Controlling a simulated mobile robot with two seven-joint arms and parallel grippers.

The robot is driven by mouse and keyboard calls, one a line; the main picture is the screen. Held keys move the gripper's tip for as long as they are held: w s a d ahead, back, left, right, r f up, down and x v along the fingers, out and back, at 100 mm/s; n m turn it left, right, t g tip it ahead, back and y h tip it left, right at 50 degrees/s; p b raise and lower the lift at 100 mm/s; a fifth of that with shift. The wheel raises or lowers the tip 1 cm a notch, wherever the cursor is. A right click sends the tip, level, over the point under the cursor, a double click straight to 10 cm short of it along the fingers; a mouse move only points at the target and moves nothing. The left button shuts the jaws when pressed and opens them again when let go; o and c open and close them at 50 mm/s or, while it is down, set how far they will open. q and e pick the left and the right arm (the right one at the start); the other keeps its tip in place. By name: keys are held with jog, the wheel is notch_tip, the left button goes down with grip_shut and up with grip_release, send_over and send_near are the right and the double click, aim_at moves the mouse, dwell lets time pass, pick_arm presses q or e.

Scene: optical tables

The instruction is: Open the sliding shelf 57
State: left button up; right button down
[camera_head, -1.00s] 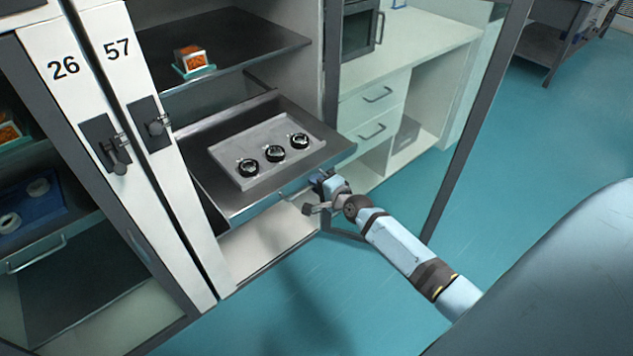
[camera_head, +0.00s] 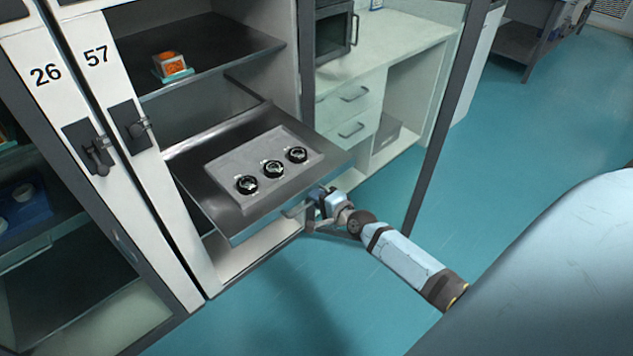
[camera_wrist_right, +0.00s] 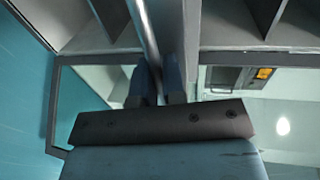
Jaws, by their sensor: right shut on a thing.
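The sliding shelf (camera_head: 310,168) of cabinet 57 is a dark metal tray, pulled partly out of the cabinet. A grey plate (camera_head: 232,163) with three round black-rimmed parts lies on it. My right gripper (camera_head: 318,197) is at the shelf's front edge, shut on its bar handle (camera_head: 296,210). In the right wrist view, the two fingers (camera_wrist_right: 158,80) close around the handle bar (camera_wrist_right: 143,30). The door marked 57 (camera_head: 97,75) stands at the left of the opening. My left gripper is not in view.
A door marked 26 (camera_head: 45,95) is beside door 57. A fixed upper shelf (camera_head: 225,52) holds a small orange-filled box (camera_head: 170,65). A dark upright edge (camera_head: 440,130) stands to the right. Open teal floor (camera_head: 290,310) lies in front.

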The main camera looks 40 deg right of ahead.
jog(key=c, duration=1.2)
grip_release()
jog(key=shift+s, duration=0.25)
jog(key=v, duration=1.3)
jog(key=shift+s+r, duration=0.1)
jog(key=shift+s, duration=0.05)
